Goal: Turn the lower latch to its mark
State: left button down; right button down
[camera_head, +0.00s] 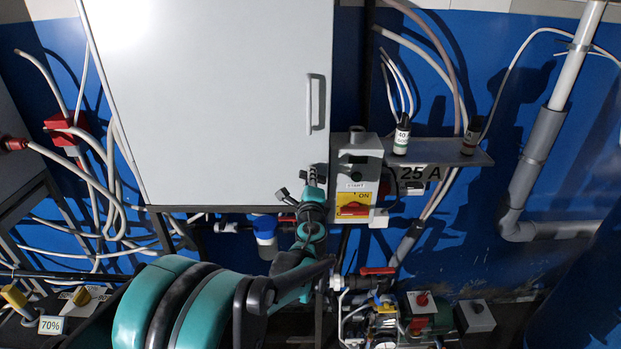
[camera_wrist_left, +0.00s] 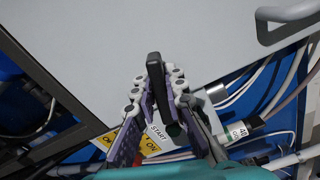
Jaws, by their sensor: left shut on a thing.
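The large grey cabinet door (camera_head: 225,100) fills the upper left of the head view and the top of the wrist view. The lower latch (camera_wrist_left: 155,72) is a small black lever on the door's lower part, standing between my left fingers in the left wrist view. My left gripper (camera_wrist_left: 158,85) is shut on it. In the head view my left gripper (camera_head: 302,191) is at the door's lower right corner, and its fingers and wrist mostly cover the latch there. I cannot make out the latch's mark. My right gripper is not in view.
A white door handle (camera_head: 316,103) is above the gripper. Right beside it is a switch box with a yellow plate and red knob (camera_head: 354,209). A shelf (camera_head: 455,152) labelled 25 A holds small bottles. Pump gear with a red-handled valve (camera_head: 378,271) lies below. Cables hang along the blue wall.

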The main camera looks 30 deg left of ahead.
pick_arm(q)
jog(key=shift+f+n, duration=0.1)
jog(key=shift+n, duration=1.9)
jog(key=c, duration=1.6)
grip_release()
jog(key=shift+o, duration=0.2)
jog(key=v, duration=1.2)
jog(key=shift+f, duration=0.1)
